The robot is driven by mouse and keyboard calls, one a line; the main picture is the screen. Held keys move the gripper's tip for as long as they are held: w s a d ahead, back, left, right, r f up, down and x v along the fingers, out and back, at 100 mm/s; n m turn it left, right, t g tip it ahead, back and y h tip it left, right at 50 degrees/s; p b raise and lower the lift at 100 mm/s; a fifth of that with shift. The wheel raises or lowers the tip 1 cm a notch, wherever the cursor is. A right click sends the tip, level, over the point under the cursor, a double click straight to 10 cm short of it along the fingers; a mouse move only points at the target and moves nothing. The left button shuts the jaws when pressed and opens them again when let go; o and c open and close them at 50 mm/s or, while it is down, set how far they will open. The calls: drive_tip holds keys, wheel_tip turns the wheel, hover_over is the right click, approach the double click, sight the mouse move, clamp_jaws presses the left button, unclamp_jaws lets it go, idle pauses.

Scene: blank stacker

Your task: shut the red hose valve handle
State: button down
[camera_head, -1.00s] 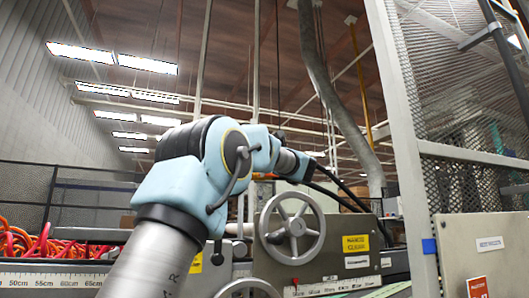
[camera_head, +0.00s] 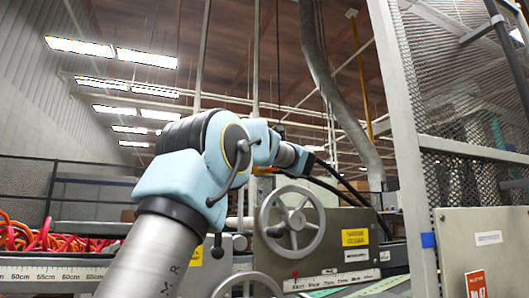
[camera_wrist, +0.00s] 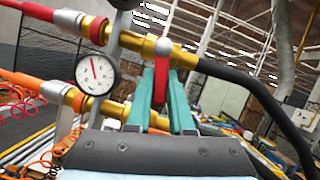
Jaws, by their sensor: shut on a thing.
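The red valve handle (camera_wrist: 161,78) shows in the wrist view below a silver knob on an upper brass pipe (camera_wrist: 134,42). It points down in the picture, across the line of the pipe. A red hose (camera_wrist: 38,11) joins this pipe from the left. My gripper (camera_wrist: 161,82) has teal fingers on both sides of the red handle and is shut on it. In the head view my arm reaches away to the right, and its gripper and the handle cannot be made out there.
A pressure gauge (camera_wrist: 95,73) sits left of the handle. A lower brass pipe (camera_wrist: 105,108) carries an orange hose (camera_wrist: 22,83). A black hose (camera_wrist: 245,85) runs right. A grey handwheel (camera_head: 292,222) and a mesh guard post (camera_head: 405,150) stand near my arm.

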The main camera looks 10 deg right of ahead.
drive_tip(key=shift+s+a+f+m+h+b, duration=0.15)
drive_tip(key=shift+m+h+b, duration=0.2)
drive_tip(key=shift+m, duration=0.2)
drive_tip(key=shift+w+a+m+h+b, duration=0.15)
drive_tip(key=shift+m+h+b, duration=0.15)
drive_tip(key=shift+m, duration=0.25)
drive_tip(key=shift+a+m+h, duration=0.15)
drive_tip(key=shift+m+h, duration=0.3)
drive_tip(key=shift+m, duration=0.65)
drive_tip(key=c, duration=0.8)
unclamp_jaws()
drive_tip(key=shift+s+b, duration=0.15)
drive_tip(key=shift+b, duration=0.15)
